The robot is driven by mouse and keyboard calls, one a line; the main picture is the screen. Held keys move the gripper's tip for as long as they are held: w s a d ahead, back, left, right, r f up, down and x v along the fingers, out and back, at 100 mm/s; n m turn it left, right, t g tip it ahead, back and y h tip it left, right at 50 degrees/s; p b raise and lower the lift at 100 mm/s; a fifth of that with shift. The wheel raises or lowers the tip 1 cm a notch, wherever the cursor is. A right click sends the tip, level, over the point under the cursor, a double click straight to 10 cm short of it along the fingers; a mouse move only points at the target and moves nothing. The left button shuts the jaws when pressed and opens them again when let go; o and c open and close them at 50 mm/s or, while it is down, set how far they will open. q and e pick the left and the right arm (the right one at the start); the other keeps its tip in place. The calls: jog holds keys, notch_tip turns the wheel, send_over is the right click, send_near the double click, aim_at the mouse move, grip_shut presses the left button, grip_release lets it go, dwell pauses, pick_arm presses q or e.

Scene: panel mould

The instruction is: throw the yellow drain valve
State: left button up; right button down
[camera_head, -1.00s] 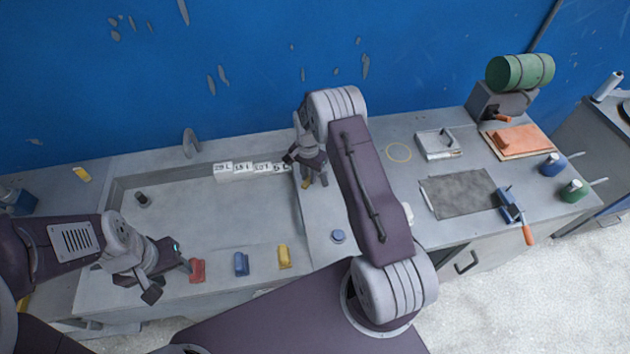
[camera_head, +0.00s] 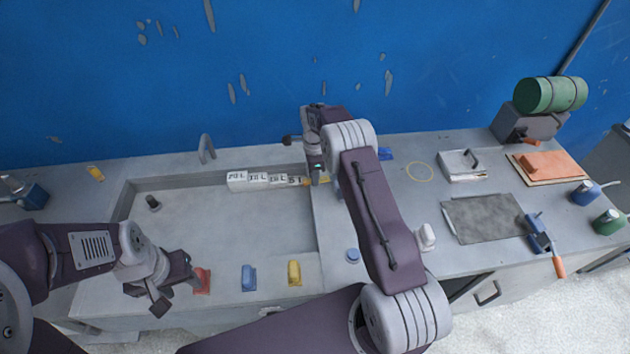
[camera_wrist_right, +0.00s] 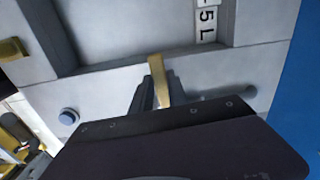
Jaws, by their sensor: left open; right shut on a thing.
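My right gripper (camera_head: 316,172) is at the basin's right rim. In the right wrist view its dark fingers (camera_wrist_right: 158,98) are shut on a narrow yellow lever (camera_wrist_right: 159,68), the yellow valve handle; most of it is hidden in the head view. A separate yellow block (camera_head: 294,273) is at the front ledge beside a blue block (camera_head: 248,277) and a red block (camera_head: 202,281). My left gripper (camera_head: 177,288) is open and empty just left of the red block.
The basin (camera_head: 225,225) holds a small dark plug (camera_head: 153,202). White number labels (camera_head: 257,180) line its back edge. A round blue button (camera_head: 352,256) is right of the basin. A grey mat (camera_head: 485,218) and blue-and-orange tool (camera_head: 541,238) lie farther right.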

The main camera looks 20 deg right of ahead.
jog(key=shift+w+d+r+m, duration=0.15)
jog(key=shift+w+d+m, duration=0.1)
jog(key=shift+w+m, duration=0.2)
jog(key=c, duration=1.3)
grip_release()
jog(key=shift+s, duration=0.1)
jog(key=shift+d, duration=0.1)
jog(key=shift+r, duration=0.1)
notch_tip(320, 180, up, 9)
jog(key=shift+f+b, duration=0.2)
jog(key=shift+b, duration=0.6)
